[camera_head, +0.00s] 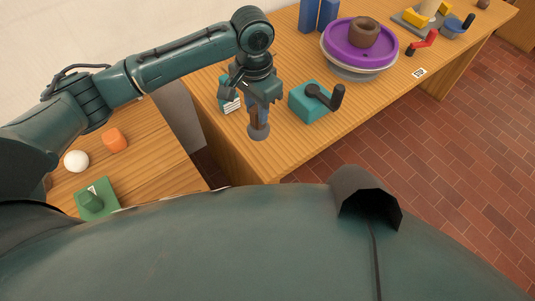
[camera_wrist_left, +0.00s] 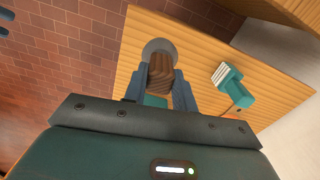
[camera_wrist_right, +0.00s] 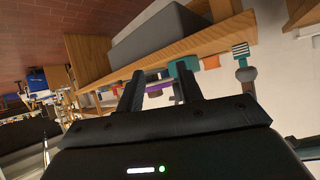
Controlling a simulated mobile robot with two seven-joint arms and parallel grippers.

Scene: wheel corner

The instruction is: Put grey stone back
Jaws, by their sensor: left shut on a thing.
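My left gripper (camera_head: 258,98) is shut on the brown handle (camera_head: 255,117) of a piece with a round grey end (camera_head: 258,132), which looks like the grey stone. It hangs upright, grey end down, over the near left part of the long wooden table (camera_head: 290,151); I cannot tell if it touches. In the left wrist view the brown handle (camera_wrist_left: 160,72) is between the fingers, with the grey rim (camera_wrist_left: 158,45) beyond it. My right gripper (camera_wrist_right: 160,90) is open and empty, shown only in its own wrist view.
A teal block with a dark crank (camera_head: 311,102) stands right of the grey end. A teal piece with white stripes (camera_head: 231,100) is just left. Further back are a purple wheel (camera_head: 342,48) and blue blocks (camera_head: 318,14). A side table holds a white ball (camera_head: 76,161) and orange piece (camera_head: 115,139).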

